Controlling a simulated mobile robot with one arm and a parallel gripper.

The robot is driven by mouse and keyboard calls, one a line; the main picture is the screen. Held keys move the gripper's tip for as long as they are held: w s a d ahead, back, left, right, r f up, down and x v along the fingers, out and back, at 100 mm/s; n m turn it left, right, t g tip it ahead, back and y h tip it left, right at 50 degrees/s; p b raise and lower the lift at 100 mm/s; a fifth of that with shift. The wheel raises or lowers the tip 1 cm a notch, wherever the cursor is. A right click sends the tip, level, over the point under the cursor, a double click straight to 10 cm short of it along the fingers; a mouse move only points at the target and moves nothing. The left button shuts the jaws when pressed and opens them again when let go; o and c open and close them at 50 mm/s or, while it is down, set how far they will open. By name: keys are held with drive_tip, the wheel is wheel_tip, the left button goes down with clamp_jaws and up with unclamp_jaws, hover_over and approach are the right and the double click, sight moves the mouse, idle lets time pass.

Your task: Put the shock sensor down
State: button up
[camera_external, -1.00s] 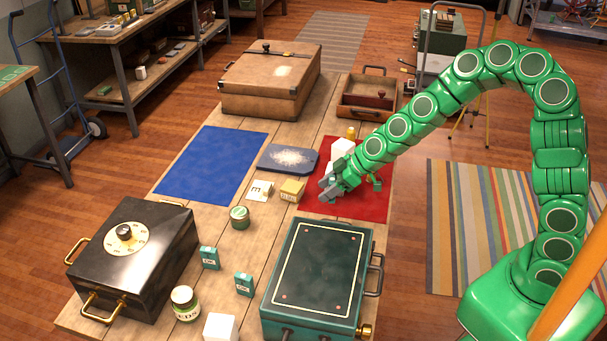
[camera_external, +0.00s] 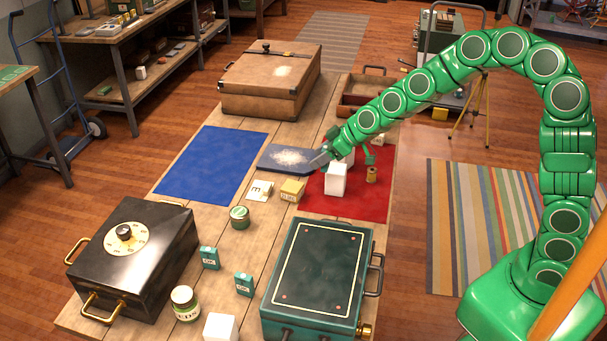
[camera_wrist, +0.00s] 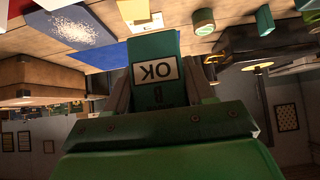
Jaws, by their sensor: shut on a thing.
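My gripper (camera_external: 318,160) is over the far part of the table, beside the right end of the dark tray with white powder (camera_external: 283,158). In the wrist view my gripper (camera_wrist: 155,80) is shut on a teal box with a white "OK" label (camera_wrist: 152,48), presumably the shock sensor. The label appears upside down there. In the external view the held box cannot be made out clearly. Two similar small teal boxes stand on the near table, one left (camera_external: 209,258) and one right (camera_external: 244,284).
A red mat (camera_external: 320,204) bears a white cube (camera_external: 336,180) and a brass spool (camera_external: 371,174). A blue mat (camera_external: 212,165) is empty. A yellow box (camera_external: 292,190), a green tin (camera_external: 240,217), a black safe (camera_external: 135,260) and a green case (camera_external: 318,270) crowd the near side.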

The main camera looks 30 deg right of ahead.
drive_tip(key=w+a+f, duration=0.1)
drive_tip(key=w+f, duration=0.1)
drive_tip(key=w, duration=0.1)
drive_tip(key=w+a+f, duration=0.2)
drive_tip(key=w+f, duration=0.1)
drive_tip(key=w+a+f, duration=0.1)
drive_tip(key=w+f, duration=0.1)
drive_tip(key=w, duration=0.1)
drive_tip(key=shift+w+a+f, duration=0.2)
drive_tip(key=shift+w+f, duration=0.1)
drive_tip(key=shift+w, duration=0.05)
drive_tip(key=shift+x, duration=0.95)
drive_tip(key=shift+w+d+f, duration=0.1)
drive_tip(key=shift+d+f, duration=0.1)
drive_tip(key=shift+f, duration=1.4)
drive_tip(key=o, duration=1.1)
drive_tip(key=shift+f, duration=0.1)
drive_tip(key=shift+d+r, duration=0.25)
drive_tip(key=shift+r, duration=0.25)
drive_tip(key=shift+v, duration=5.6)
